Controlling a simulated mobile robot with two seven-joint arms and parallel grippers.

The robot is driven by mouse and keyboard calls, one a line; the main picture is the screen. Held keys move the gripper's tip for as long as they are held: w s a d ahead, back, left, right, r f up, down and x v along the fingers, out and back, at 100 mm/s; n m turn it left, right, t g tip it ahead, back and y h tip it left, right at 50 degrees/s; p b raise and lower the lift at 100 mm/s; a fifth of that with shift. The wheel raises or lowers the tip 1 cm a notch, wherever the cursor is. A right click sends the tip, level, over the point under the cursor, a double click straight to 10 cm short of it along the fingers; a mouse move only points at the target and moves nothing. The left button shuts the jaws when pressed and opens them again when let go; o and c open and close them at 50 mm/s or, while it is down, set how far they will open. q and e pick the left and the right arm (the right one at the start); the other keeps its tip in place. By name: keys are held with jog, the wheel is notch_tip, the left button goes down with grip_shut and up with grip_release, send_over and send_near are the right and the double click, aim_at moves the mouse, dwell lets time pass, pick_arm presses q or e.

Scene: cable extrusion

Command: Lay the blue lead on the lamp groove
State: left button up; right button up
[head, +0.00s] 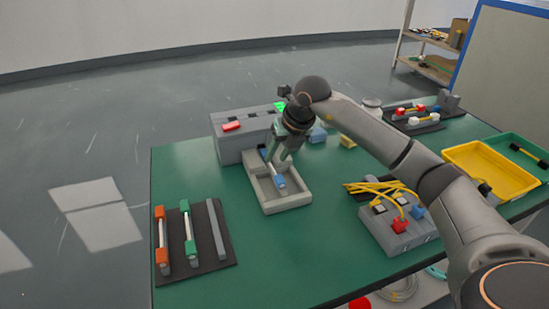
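The blue lead (279,181) shows as blue end pieces at the light grey tray (287,204) in front of the grey machine (229,149). Its middle is largely hidden by my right gripper (273,163). That gripper points down over the tray, at the lead; whether its fingers are shut on it cannot be told. A dark mat (228,256) at the table's front left holds an orange-ended lead (161,239), a green-ended lead (188,231) and a bare grey bar (216,229). I cannot tell which piece is the lamp groove. My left gripper is not in view.
A grey box (420,236) with yellow cables (381,188) stands at right centre. Yellow (489,166) and green (516,143) trays are at the far right. Another dark mat with red and white-ended leads is at the back right. Green table (262,262) is clear in front.

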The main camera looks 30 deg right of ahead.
jog(key=a+p+v, duration=0.1)
jog(key=v, duration=0.9)
jog(key=shift+d+r, duration=0.35)
jog(key=shift+d, duration=0.1)
jog(key=shift+s, duration=0.15)
